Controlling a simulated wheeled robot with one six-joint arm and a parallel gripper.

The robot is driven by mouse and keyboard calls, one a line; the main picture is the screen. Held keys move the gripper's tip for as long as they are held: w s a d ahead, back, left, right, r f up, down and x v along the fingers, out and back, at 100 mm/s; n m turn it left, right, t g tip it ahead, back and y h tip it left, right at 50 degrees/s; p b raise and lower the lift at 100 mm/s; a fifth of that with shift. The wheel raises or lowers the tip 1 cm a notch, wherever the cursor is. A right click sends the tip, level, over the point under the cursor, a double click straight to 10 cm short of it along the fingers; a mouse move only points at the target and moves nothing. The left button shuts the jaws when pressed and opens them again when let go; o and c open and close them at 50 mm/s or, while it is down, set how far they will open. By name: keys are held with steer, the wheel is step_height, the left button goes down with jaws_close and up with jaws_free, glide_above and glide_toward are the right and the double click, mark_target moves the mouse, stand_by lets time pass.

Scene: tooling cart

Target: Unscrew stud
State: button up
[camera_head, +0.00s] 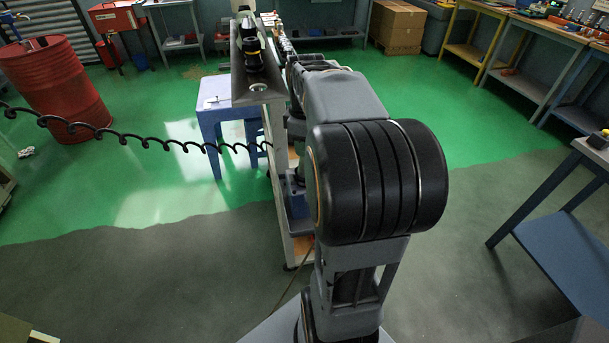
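A narrow tooling cart stands ahead of me, with a grey angled top (259,89) and a pale side post. A black tool holder (251,48) with yellowish bands rests on the top's left part. A row of small metallic and dark parts (279,39) runs along its right side. I cannot make out the stud at this size. My grey arm rises from the bottom middle, bends at a large black joint and reaches forward along the cart's right side. My gripper is not discernible; the arm hides the area in front of it.
A blue stool (213,112) stands just left of the cart. A black coiled hose (122,138) hangs across the left side. A red drum (57,88) stands far left. Workbenches (543,55) line the right, with a blue-shelved table (567,262) nearer. The floor between is clear.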

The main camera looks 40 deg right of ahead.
jaws_close()
steer(key=n+p, duration=0.1)
steer(key=n, duration=0.2)
steer(key=shift+r+n, duration=0.1)
steer(key=shift+n, duration=1.4)
steer(key=shift+n+p, duration=0.35)
steer(key=shift+n, duration=0.75)
steer(key=n, duration=0.3)
steer(key=shift+n, duration=0.4)
steer(key=shift+n+p, duration=0.35)
steer(key=shift+n, duration=0.05)
steer(key=n, duration=0.5)
steer(key=shift+s+p, duration=0.1)
steer(key=shift+p, duration=0.25)
